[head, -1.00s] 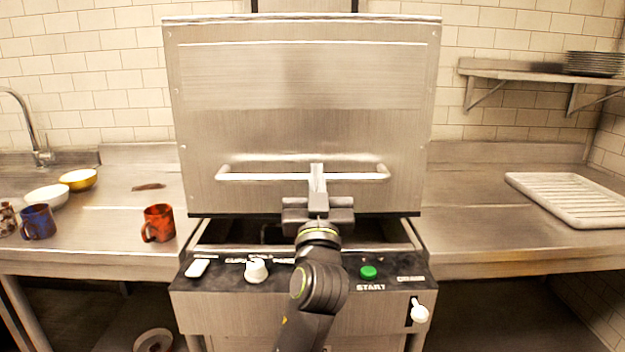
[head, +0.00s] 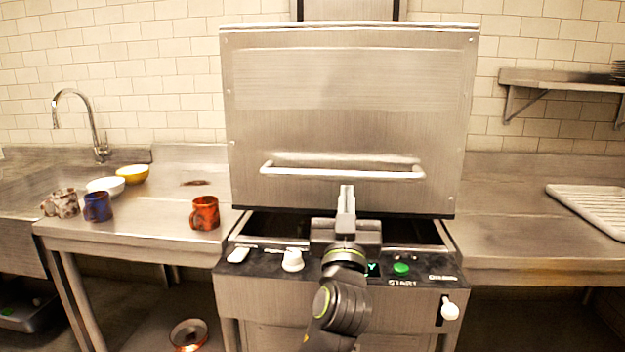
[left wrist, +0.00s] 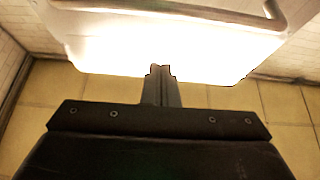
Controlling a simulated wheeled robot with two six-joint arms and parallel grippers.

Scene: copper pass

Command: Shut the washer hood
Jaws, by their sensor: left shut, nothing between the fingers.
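The washer hood (head: 350,110) is a brushed steel box with a horizontal bar handle (head: 342,173) low on its front. Its bottom edge stands above the washer base, and a dark gap shows beneath it. My left gripper (head: 346,190) is shut and empty in front of the hood, its tips just below the handle in the picture. In the left wrist view the shut fingers (left wrist: 161,70) overlap the lower part of the brightly lit hood (left wrist: 165,45), with the handle (left wrist: 180,10) at the top. Contact with the hood cannot be told. My right gripper is out of view.
The control panel below has a white knob (head: 292,260), a green start button (head: 401,268) and a white lever (head: 449,309). On the left counter are a red mug (head: 205,213), a blue mug (head: 98,207) and bowls. A white rack (head: 590,207) lies on the right counter.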

